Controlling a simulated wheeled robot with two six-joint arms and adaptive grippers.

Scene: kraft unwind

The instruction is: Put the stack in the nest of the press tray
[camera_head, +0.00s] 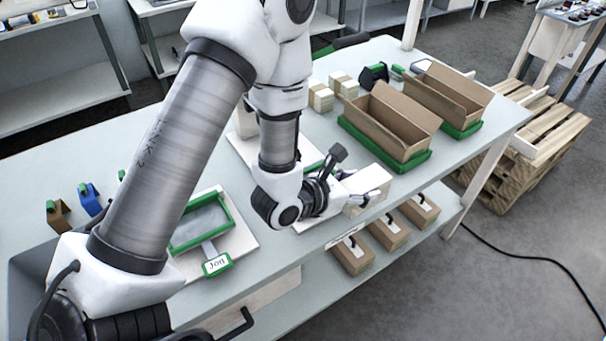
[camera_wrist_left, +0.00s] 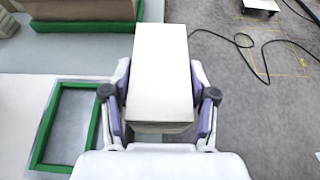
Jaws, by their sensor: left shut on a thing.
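My left gripper (camera_head: 343,192) is shut on the stack (camera_head: 368,184), a white-topped block of sheets. It holds the stack at the front edge of the table. In the left wrist view the stack (camera_wrist_left: 162,75) lies between the two fingers, its long side pointing away from the wrist. A green-framed tray nest (camera_wrist_left: 38,150) with a grey floor is to the left of the stack there, apart from it. In the head view my arm hides most of that tray. Another green-framed tray (camera_head: 228,218) with a name tag lies further left. My right gripper is not in view.
Two open kraft cartons (camera_head: 398,112) stand in green trays at the back right. Small pale stacks (camera_head: 320,97) sit behind the arm. Small brown boxes (camera_head: 352,258) are on the lower shelf. A pallet (camera_head: 520,150) and a cable are on the floor to the right.

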